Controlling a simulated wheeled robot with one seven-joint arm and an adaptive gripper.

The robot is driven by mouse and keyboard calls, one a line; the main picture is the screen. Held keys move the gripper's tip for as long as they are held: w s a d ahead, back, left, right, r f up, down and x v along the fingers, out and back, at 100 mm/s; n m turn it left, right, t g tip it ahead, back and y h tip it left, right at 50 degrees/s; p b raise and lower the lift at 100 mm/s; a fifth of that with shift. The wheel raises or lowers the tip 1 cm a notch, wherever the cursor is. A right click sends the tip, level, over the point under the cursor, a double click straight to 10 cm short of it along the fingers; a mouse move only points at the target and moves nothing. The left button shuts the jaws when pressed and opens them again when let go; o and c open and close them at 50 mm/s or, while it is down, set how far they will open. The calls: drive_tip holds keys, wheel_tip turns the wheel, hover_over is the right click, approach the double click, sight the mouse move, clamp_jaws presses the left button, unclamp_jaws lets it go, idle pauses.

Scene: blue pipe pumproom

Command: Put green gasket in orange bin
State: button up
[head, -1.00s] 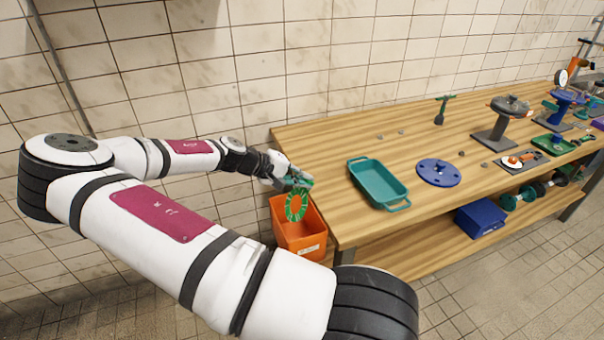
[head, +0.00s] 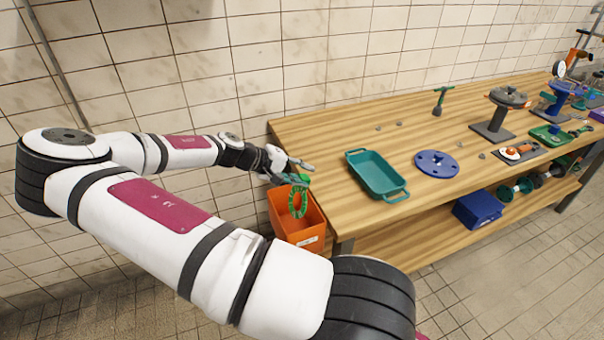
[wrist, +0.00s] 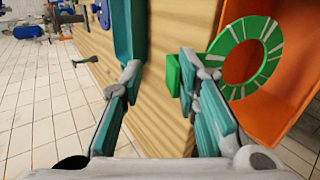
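The green gasket (head: 292,203) is a ring with pale marks and a small block-like tab. It is at the mouth of the orange bin (head: 300,229), just below my gripper (head: 304,173). In the wrist view my gripper (wrist: 160,64) has its two fingers wide apart. The gasket (wrist: 223,43) shows beyond the right finger, its ring in front of the orange bin (wrist: 290,85) and its tab on the finger's inner side. The finger hides part of it. I cannot tell whether the gasket still touches that finger.
The wooden bench (head: 330,150) stands right beside the bin. A teal tray (head: 378,176) and a blue flange (head: 436,164) lie on it, with a valve stand (head: 494,125) farther right. A blue box (head: 478,209) is on the lower shelf. The wall is close behind.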

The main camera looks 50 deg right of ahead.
drive_tip(key=v, duration=1.2)
drive_tip(key=shift+s, duration=0.1)
idle(0.7)
